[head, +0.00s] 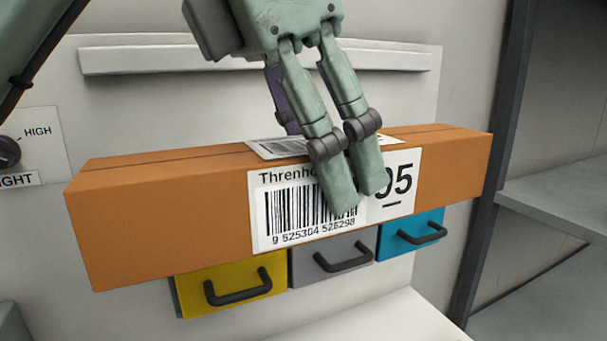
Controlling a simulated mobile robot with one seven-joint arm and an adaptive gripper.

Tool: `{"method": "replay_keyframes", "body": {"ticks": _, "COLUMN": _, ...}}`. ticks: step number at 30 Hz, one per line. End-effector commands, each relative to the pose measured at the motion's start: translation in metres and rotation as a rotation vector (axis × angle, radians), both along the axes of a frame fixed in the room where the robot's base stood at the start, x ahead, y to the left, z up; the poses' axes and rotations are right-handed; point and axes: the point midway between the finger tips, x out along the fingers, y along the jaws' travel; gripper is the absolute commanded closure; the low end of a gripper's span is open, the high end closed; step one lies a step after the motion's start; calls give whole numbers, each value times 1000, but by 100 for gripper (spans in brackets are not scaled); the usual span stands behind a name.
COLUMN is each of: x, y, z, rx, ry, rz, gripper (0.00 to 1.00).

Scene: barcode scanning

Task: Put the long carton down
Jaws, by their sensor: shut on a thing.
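The long carton (160,215) is an orange-brown box with a white barcode label (290,215) on its near face and another label on its top. A "95" label sits to the right of the barcode. My gripper (355,195) is shut on the carton near its middle, with two pale green fingers over the near face and part of the label. The fingers on the far side are mostly hidden. The carton appears held up in front of the drawers, its right end higher in the picture. Its underside is not visible.
Behind and below the carton are a yellow drawer (205,283), a grey drawer (305,265) and a blue drawer (432,222) with dark handles. A pale surface (385,320) lies below them, clear where visible. A dark post (492,170) and grey shelves (560,205) stand at right. A knob (8,153) is at left.

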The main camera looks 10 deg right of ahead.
Motion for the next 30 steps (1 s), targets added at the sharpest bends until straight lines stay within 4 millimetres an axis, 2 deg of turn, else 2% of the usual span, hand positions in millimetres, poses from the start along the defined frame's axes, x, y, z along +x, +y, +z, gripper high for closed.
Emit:
{"method": "replay_keyframes", "body": {"ticks": 5, "x": 23, "y": -3, "z": -1, "rx": -3, "ry": 2, "rz": -7, "gripper": 100}}
{"method": "replay_keyframes", "body": {"ticks": 15, "x": 101, "y": -7, "z": -7, "rx": -5, "ry": 2, "rz": -6, "gripper": 100}}
{"method": "replay_keyframes", "body": {"ticks": 21, "x": 140, "y": -9, "z": -9, "rx": -4, "ry": 1, "rz": -7, "gripper": 100}}
{"method": "replay_keyframes", "body": {"ticks": 25, "x": 153, "y": -10, "z": -11, "rx": -3, "ry": -1, "rz": -8, "gripper": 100}}
{"method": "replay_keyframes", "body": {"ticks": 30, "x": 158, "y": -10, "z": -20, "rx": -2, "ry": 0, "rz": -8, "gripper": 100}}
